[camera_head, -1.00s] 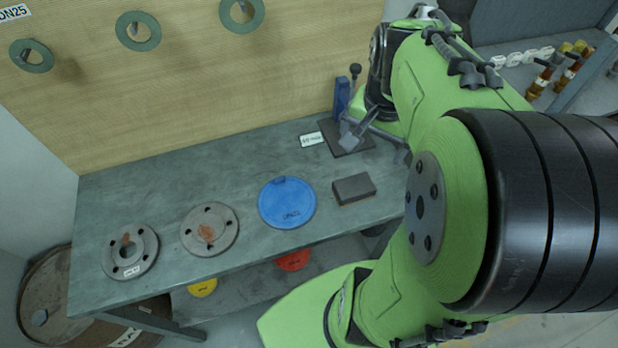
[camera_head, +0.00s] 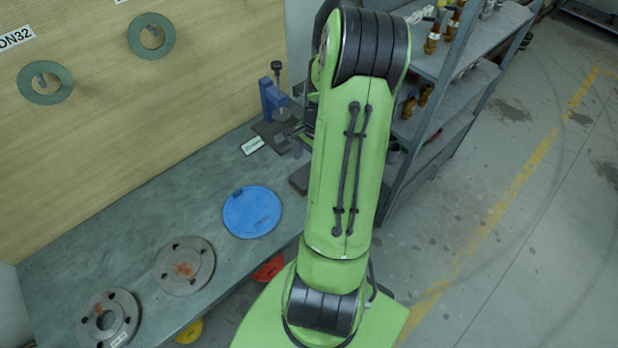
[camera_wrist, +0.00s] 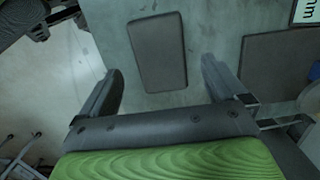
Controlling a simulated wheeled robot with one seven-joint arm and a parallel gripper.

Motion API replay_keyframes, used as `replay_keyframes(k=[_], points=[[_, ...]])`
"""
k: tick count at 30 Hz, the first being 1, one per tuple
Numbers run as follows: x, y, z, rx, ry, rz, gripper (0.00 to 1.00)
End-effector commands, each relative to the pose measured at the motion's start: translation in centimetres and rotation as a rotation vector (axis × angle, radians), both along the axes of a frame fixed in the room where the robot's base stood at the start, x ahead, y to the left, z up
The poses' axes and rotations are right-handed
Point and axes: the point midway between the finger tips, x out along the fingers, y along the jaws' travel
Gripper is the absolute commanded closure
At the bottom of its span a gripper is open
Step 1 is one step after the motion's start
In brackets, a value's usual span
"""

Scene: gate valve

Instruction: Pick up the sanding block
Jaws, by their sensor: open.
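The sanding block (camera_wrist: 158,52) is a dark grey rectangular block lying flat on the bench. In the wrist view it is at the upper middle, a little beyond and between the finger tips. In the head view only its left part (camera_head: 299,179) shows at the bench's right end; my arm hides the rest. My gripper (camera_wrist: 161,68) is open and empty, one finger to each side of the block's line in the wrist view. I see no contact with the block; the height gap is hard to judge. In the head view my gripper is mostly hidden behind my arm.
A blue vise-like tool (camera_head: 272,98) stands on a dark plate (camera_wrist: 285,65) beside the block. A shelf rack (camera_head: 440,110) stands right of the bench.

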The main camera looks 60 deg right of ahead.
Motion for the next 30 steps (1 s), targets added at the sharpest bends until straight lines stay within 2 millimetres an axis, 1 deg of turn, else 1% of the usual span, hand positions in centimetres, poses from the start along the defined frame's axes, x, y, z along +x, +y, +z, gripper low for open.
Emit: replay_keyframes(k=[1,3,6,9,14,17,27,30], points=[[0.0,0.3,-1.0,0.006,0.002,0.001,0.02],[0.1,0.6,-2.5,0.007,0.002,0.001,0.02],[0.2,0.7,-4.0,0.005,0.002,0.001,0.02],[0.3,0.8,-4.6,0.001,0.0,0.001,0.02],[0.3,0.7,-4.5,0.0,0.0,0.001,0.02],[0.3,0.7,-4.5,0.0,0.0,0.001,0.16],[0.3,0.7,-4.4,0.0,0.0,0.002,0.68],[0.3,0.7,-4.4,0.0,0.0,0.002,0.68]])
